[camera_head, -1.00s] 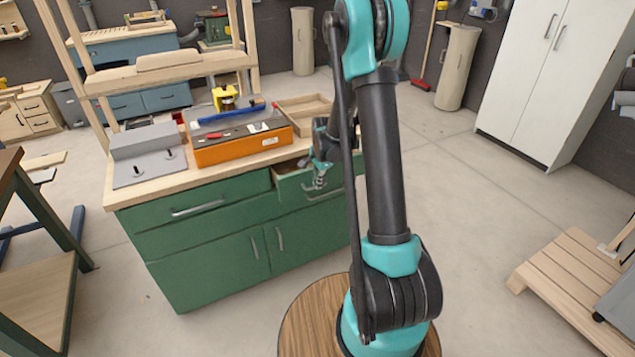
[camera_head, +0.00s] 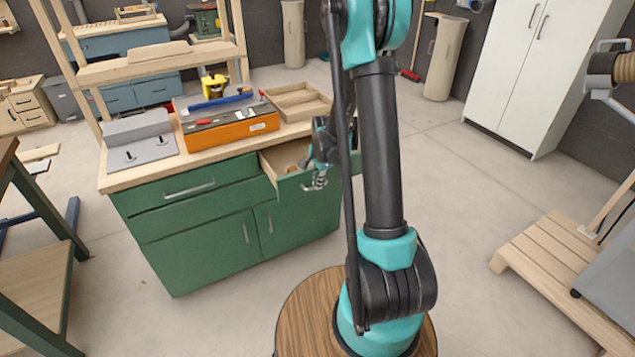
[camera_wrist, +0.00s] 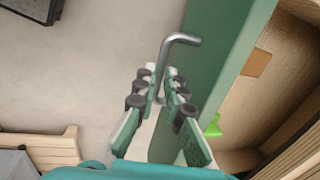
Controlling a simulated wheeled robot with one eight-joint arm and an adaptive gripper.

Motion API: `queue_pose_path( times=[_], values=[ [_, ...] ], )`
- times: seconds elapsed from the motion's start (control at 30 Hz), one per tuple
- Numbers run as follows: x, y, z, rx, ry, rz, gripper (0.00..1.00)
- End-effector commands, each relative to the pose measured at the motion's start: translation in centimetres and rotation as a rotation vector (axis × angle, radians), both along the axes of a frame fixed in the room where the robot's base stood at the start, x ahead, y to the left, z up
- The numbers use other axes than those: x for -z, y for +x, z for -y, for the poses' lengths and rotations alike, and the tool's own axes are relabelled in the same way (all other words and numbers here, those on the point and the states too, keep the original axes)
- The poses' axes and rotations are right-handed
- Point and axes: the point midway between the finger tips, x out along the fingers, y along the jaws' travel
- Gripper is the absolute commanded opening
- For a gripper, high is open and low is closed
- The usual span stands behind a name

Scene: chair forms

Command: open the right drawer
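The right drawer (camera_head: 290,187) of the green workbench is partly pulled out, and its light wooden inside shows from above. In the wrist view, the green drawer front (camera_wrist: 222,60) runs down the middle, with the open inside (camera_wrist: 275,75) to its right. The bent silver handle (camera_wrist: 181,38) passes between the two fingers of my gripper (camera_wrist: 159,78). My gripper is closed around the handle, though the exact contact is hard to see. In the head view, my gripper (camera_head: 317,178) is at the drawer front, partly hidden by my arm.
On the bench top are an orange toolbox (camera_head: 232,133), a grey plate (camera_head: 142,152) and a wooden tray (camera_head: 298,102). The left drawer (camera_head: 190,187) and lower cabinet doors are shut. A wooden pallet (camera_head: 545,255) stands at right. The floor between is clear.

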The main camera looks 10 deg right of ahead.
Motion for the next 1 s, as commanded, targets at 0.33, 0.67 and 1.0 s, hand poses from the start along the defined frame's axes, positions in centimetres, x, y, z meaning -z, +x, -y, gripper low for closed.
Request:
queue_pose_path(
  times=[0.33,0.67,1.0],
  values=[
    [0.0,0.0,0.0,0.000,0.000,0.000,0.19],
    [-2.9,-0.6,0.2,0.000,0.000,0.000,0.19],
    [-8.4,-1.5,0.5,0.000,0.000,0.000,0.19]
  ],
)
